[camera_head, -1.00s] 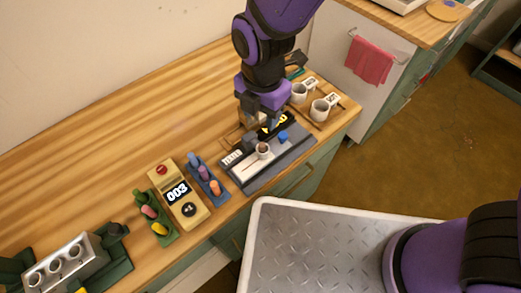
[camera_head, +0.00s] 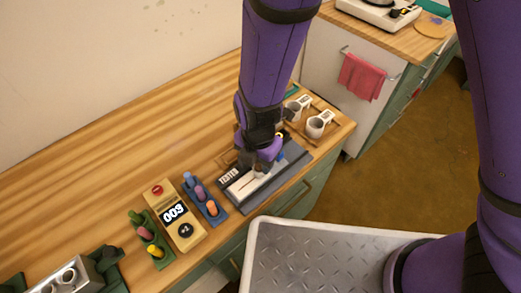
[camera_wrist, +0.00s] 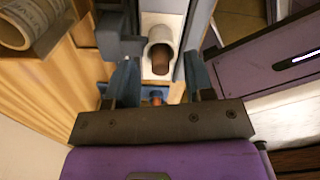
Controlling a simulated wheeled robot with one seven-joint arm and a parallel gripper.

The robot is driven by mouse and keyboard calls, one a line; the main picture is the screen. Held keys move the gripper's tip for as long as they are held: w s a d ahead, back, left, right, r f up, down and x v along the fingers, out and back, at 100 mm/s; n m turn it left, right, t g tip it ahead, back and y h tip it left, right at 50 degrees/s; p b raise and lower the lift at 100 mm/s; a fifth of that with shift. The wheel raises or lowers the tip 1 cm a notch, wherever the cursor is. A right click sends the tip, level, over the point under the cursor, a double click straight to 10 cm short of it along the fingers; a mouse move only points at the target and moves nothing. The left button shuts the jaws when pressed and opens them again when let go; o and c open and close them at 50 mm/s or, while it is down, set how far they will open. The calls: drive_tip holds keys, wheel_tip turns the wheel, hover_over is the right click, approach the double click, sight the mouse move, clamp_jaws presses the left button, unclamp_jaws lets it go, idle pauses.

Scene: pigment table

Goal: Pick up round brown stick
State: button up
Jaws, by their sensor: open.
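The round brown stick (camera_wrist: 160,60) stands inside a white round holder (camera_wrist: 152,34) in the wrist view, with only its end showing. My gripper (camera_wrist: 162,78) is open, with one blue finger on each side of the holder's area and nothing held between them. I cannot tell whether the fingers touch the holder. In the head view my gripper (camera_head: 262,165) is low over the grey tray (camera_head: 237,206) and hides the stick.
White mugs (camera_head: 316,127) stand close behind at the right. The table's back left is clear.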

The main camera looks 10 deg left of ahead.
drive_tip(key=shift+f, duration=0.5)
clamp_jaws()
drive_tip(key=shift+r, duration=0.2)
wheel_tip(320, 180, up, 18)
drive_tip(key=shift+f, duration=0.15)
idle(0.4)
